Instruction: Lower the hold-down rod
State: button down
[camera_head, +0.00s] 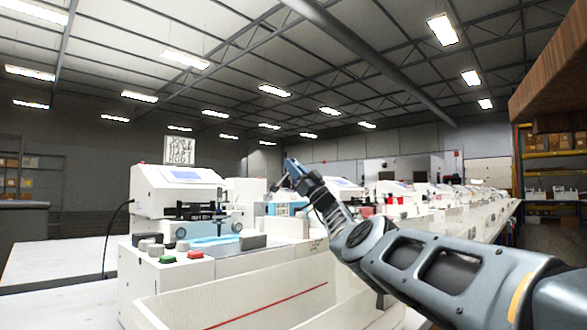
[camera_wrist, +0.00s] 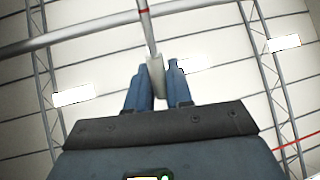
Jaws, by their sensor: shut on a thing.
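In the wrist view, a thin light rod (camera_wrist: 145,25) with a red band runs from the top edge down to a pale grey end piece (camera_wrist: 156,78). I take this to be the hold-down rod. The blue fingers of my gripper (camera_wrist: 159,70) are shut on the end piece, one on each side. In the head view, my gripper (camera_head: 290,166) is raised to the right of the nearest white machine (camera_head: 172,190) and points up and left. The rod cannot be made out there, and my wrist hides part of what lies behind.
The nearest machine has a screen, a dark pen carriage (camera_head: 200,211), a green button (camera_head: 167,259) and a red button (camera_head: 195,254). More white machines stand in a row to the right. A white trough (camera_head: 240,305) lies in front. A wooden shelf (camera_head: 550,75) juts in at upper right.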

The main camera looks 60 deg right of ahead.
jog(key=c, duration=1.2)
grip_release()
jog(key=shift+o, duration=0.2)
jog(key=shift+r, duration=0.4)
notch_tip(320, 180, up, 4)
jog(key=shift+d+f+p, duration=0.1)
jog(key=shift+p, duration=0.7)
jog(key=s+d+r, duration=0.2)
jog(key=s+r, duration=0.1)
jog(key=s, duration=0.2)
jog(key=s+d+r+p, duration=0.1)
jog(key=s+d+r, duration=0.1)
jog(key=s, duration=0.3)
jog(key=shift+s+d+r, duration=0.35)
jog(key=shift+d+r, duration=0.05)
jog(key=shift+r, duration=0.3)
